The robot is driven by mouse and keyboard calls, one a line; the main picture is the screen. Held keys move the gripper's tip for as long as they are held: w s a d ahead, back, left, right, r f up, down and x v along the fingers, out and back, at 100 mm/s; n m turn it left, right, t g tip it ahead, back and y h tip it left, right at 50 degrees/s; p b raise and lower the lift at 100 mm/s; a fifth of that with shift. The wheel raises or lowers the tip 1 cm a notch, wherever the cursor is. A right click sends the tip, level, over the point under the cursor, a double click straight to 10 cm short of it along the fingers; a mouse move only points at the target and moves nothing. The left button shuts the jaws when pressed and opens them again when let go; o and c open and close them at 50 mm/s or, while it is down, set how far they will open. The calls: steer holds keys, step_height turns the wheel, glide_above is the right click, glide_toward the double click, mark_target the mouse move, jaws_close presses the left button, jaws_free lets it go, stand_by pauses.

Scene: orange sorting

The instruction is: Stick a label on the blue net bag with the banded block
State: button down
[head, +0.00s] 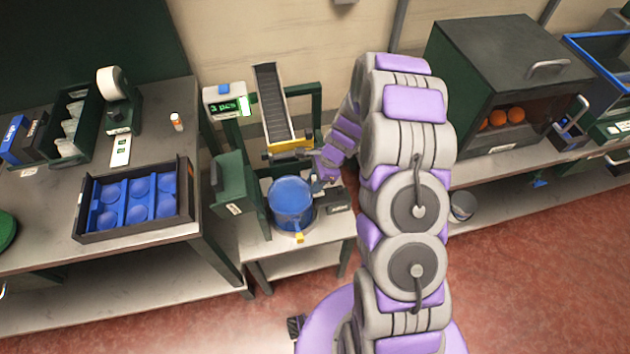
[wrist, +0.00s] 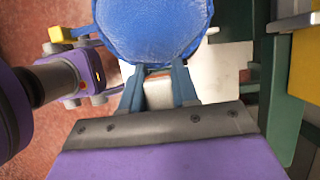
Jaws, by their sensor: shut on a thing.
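The blue net bag (head: 291,203) looks round and full, above the small low table under the chute. In the wrist view the bag (wrist: 152,28) fills the top middle, just beyond my fingers. My gripper (wrist: 157,72) is shut on the bag's near edge; its fingertips are partly hidden by the bag. In the head view my gripper (head: 318,186) is small and at the bag's right side. A small white and orange block (head: 176,121), which looks like the banded block, stands upright on the left table. A white card (head: 120,150), perhaps labels, lies left of it.
A black tray with blue cups (head: 186,202) sits at the left table's front. A dark green panel (head: 229,183) stands left of the bag, and a chute (head: 272,103) rises behind. A green cabinet (head: 515,60) with oranges stands at right. Red floor is open in front.

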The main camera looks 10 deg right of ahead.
steer(key=shift+f, duration=0.35)
stand_by(0.3)
steer(key=shift+s+p, duration=0.1)
steer(key=shift+p, duration=0.25)
stand_by(1.8)
steer(key=shift+r+p, duration=2.9)
steer(key=shift+r, duration=0.6)
